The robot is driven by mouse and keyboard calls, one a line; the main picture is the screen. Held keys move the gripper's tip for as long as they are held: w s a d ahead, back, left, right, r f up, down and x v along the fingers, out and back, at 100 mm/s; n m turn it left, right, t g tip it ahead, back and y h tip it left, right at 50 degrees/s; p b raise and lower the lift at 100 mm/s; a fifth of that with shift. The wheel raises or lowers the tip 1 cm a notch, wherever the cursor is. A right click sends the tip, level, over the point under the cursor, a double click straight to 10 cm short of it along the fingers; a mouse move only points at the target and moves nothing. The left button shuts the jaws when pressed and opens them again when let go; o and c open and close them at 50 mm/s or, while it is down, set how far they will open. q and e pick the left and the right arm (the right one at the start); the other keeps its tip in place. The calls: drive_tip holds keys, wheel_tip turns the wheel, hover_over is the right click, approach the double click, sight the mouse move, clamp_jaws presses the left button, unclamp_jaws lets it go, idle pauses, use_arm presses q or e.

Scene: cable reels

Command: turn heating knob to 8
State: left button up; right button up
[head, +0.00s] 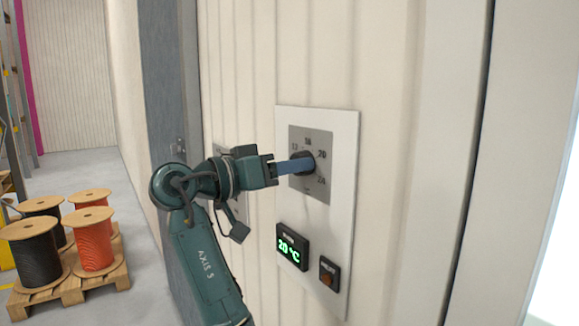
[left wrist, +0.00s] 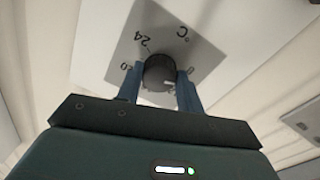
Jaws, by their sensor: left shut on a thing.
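The round black heating knob (head: 308,156) sits on a grey dial plate (head: 325,143) on a white wall panel (head: 347,135). Numbers, including 20 and 24, are printed around it; 8 is not legible to me. My left gripper (head: 300,164) reaches it from the left, its blue fingers at the knob. In the left wrist view the knob (left wrist: 158,72) is between the two fingers of my left gripper (left wrist: 160,80), which is shut on it. A pale mark shows on the knob there, but I cannot tell its number. My right gripper is out of view.
Below the dial, a display (head: 292,246) shows green digits, seemingly 20 °C, beside a small box with an orange button (head: 327,278). Another panel (head: 222,151) is partly hidden behind my arm. Cable reels stand on a pallet (head: 75,288) at the left.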

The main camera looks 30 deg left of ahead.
use_arm(q)
drive_tip(key=shift+n, duration=1.1)
drive_tip(key=o, duration=1)
